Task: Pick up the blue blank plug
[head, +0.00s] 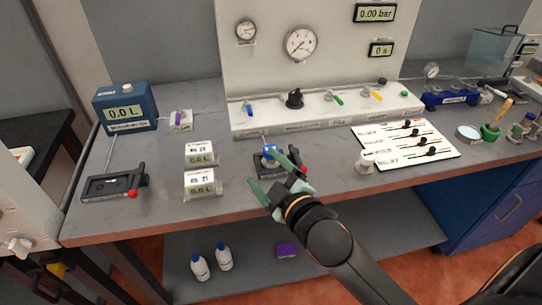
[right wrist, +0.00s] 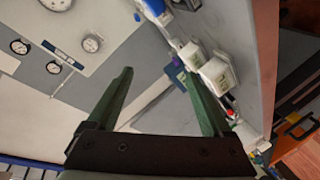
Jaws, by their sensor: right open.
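A small blue part (head: 270,151), which looks like the blue blank plug, sits on a dark fixture (head: 262,165) near the front middle of the bench. My right gripper (head: 263,168) is open, its green fingers pointing toward the fixture. I cannot clearly make out the plug there. My left gripper is not in view.
Two white display boxes (head: 199,182) stand left of the fixture. A black holder with a red knob (head: 115,184) is at the left. A white valve board (head: 405,142) and a small white knob (head: 365,163) are to the right. A gauge panel (head: 290,60) rises behind.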

